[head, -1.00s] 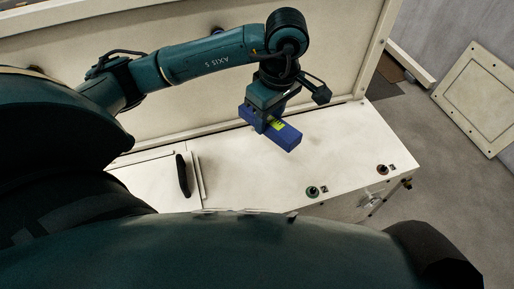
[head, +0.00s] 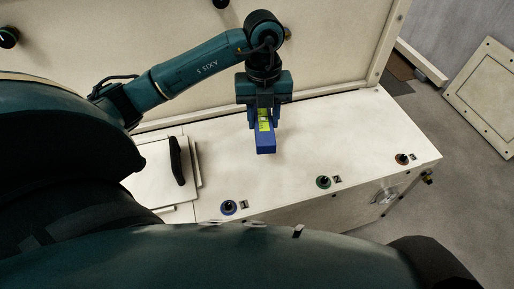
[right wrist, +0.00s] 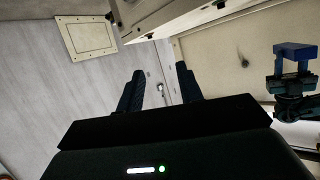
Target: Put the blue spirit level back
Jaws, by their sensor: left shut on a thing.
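The blue spirit level (head: 266,146) has a yellow-green patch on top. My left gripper (head: 264,121) is shut on it, with a finger on each side. The level's long side points toward me, over the white cabinet top (head: 300,140). How far it is above the top is hard to tell. The level also shows at the right of the right wrist view (right wrist: 297,55), at the end of my left gripper. My right gripper (right wrist: 159,86) is open and empty, its two fingers well apart.
A black handle (head: 177,160) stands on a raised lid at left. A pale upright panel (head: 330,50) closes the back. The top between is clear.

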